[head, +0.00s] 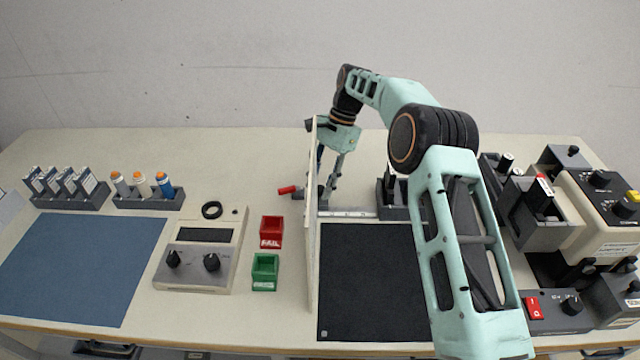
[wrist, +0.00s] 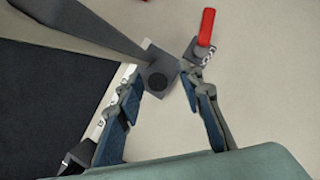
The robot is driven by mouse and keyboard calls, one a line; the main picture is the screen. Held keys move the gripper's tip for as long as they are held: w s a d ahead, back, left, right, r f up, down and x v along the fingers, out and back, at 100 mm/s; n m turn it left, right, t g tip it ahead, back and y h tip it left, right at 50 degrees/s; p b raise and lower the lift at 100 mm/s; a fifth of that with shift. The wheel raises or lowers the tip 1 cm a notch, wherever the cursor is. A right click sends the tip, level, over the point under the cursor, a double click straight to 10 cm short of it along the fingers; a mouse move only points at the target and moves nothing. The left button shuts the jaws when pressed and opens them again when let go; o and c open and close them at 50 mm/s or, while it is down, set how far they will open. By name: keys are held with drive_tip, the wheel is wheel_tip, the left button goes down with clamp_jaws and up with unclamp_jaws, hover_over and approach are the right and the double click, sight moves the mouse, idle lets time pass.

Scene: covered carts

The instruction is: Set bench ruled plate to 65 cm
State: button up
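A pale upright plate (head: 312,250) stands edge-on at the left edge of the black mat. A white ruled rail (head: 350,213) runs right from its back end. A grey carriage block with a dark round knob (wrist: 158,80) is at the plate's end, beside a red lever (wrist: 206,27); the lever also shows in the head view (head: 288,190). My gripper (wrist: 161,76) is open, with its fingers on either side of the grey block. Contact cannot be told. In the head view my gripper (head: 332,178) reaches down behind the plate. The rail's numbers are too small to read.
A black mat (head: 370,290) lies right of the plate, with a dark block (head: 396,208) at the rail's right end. Red (head: 270,232) and green (head: 265,271) bins and a meter (head: 200,250) stand left. Dark devices crowd the right side. The bench behind the bins is mostly clear.

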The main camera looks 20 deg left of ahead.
drive_tip(key=v, duration=0.7)
drive_tip(key=shift+r, duration=0.15)
idle(0.3)
